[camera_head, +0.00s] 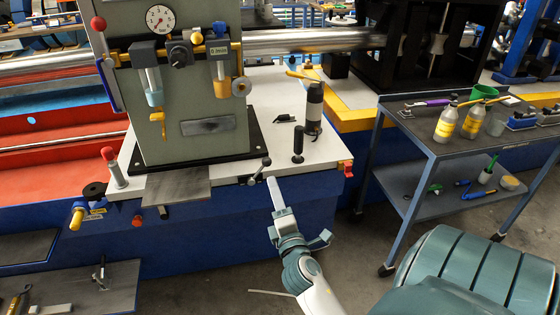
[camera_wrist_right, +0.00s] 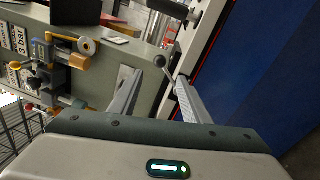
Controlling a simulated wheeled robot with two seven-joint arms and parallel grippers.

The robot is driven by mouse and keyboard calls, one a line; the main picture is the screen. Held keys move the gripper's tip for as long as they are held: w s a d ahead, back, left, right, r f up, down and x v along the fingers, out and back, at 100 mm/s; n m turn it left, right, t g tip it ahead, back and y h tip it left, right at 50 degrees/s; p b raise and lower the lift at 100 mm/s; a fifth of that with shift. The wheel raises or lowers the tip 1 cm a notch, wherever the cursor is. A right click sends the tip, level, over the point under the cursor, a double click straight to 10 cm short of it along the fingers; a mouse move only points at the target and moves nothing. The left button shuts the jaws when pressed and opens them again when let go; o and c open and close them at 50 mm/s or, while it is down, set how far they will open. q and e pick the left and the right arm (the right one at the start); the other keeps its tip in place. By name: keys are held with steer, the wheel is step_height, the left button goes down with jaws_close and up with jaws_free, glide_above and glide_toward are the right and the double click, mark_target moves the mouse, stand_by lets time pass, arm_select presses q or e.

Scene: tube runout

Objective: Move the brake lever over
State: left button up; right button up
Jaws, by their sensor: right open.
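A short lever with a dark ball knob (camera_head: 266,161) stands at the front edge of the white machine bench, tilted up to the right. In the right wrist view its ball knob (camera_wrist_right: 160,61) and thin rod show just beyond the gap between my fingers. My right gripper (camera_head: 272,182) is just in front of this lever, pointing at it; the wrist view shows its fingers (camera_wrist_right: 160,100) apart with nothing between them. Contact with the lever is not visible. No label names it the brake lever. My left gripper is out of view.
A black upright handle (camera_head: 298,143) and a dark cylinder (camera_head: 314,106) stand behind the lever. A red-ball lever (camera_head: 98,23) is on the grey gauge housing (camera_head: 190,110); another red knob (camera_head: 108,153) stands front left. A cart (camera_head: 440,140) with bottles is at right.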

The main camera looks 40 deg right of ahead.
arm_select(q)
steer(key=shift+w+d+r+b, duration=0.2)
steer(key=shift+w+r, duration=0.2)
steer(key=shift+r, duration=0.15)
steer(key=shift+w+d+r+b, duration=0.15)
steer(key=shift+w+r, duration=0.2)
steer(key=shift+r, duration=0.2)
arm_select(e)
steer(key=v, duration=0.5)
steer(key=shift+w+f, duration=0.1)
